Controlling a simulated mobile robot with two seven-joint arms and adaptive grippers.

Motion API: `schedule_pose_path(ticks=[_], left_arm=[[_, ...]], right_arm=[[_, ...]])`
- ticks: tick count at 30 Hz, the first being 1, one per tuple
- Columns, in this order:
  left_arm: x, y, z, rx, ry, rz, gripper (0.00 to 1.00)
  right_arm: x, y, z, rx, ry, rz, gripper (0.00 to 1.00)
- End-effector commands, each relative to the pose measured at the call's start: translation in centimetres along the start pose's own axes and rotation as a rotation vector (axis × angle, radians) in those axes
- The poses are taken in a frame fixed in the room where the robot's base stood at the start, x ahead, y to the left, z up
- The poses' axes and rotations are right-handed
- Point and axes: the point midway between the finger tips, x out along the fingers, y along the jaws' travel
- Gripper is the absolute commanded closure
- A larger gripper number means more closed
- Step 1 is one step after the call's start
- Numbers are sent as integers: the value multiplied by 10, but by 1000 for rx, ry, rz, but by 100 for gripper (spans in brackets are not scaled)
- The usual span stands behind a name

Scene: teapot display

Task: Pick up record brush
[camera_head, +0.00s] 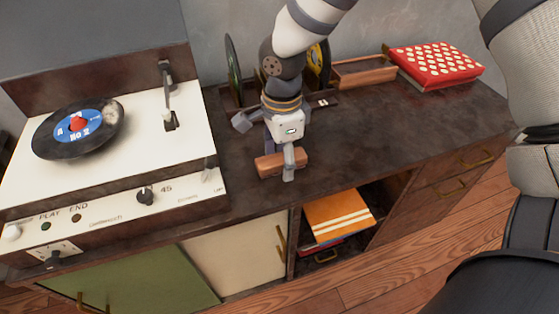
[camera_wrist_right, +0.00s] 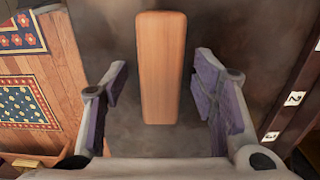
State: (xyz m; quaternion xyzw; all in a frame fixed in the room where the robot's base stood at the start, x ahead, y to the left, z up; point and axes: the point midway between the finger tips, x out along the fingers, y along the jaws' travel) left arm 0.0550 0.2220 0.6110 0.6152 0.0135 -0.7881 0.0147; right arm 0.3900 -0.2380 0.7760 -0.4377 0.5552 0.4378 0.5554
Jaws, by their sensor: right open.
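The record brush is a small wooden block (camera_head: 268,167) lying on the dark cabinet top, to the right of the record player. In the right wrist view the brush (camera_wrist_right: 162,65) shows as a long, smooth, light-brown bar. My right gripper (camera_head: 266,146) is over the brush with its fingers spread. In the right wrist view the open fingers of the gripper (camera_wrist_right: 158,98) stand on either side of the brush's near end, with a gap on each side. In the head view one finger partly covers the brush. My left gripper is not in view.
A record player (camera_head: 150,125) with a black record (camera_head: 50,138) stands to the left. Behind the gripper are a record rack (camera_head: 233,68) and an open wooden box (camera_head: 362,72). A red dotted box (camera_head: 436,62) lies at the back right. The cabinet top between is clear.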

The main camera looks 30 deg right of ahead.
Motion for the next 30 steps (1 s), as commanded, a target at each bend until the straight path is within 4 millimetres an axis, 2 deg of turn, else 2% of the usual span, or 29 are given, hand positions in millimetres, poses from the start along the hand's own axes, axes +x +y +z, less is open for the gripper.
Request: schedule_pose_path(ticks=[2, 8, 12, 15, 25, 28, 30], left_arm=[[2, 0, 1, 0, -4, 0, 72], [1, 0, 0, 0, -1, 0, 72], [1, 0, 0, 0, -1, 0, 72], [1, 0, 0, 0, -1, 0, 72], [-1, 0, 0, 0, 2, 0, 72], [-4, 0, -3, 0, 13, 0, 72], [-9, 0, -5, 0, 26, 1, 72]], right_arm=[[6, 0, 0, -1, -1, 1, 47], [4, 0, 0, -1, -1, -3, 49], [4, 0, 0, 0, -1, -3, 81], [4, 0, 0, 0, -1, -3, 99], [-1, -1, 0, 0, -1, -5, 99], [-14, -2, 0, 1, -1, -8, 99], [-32, -2, 0, 2, -3, -11, 99]])
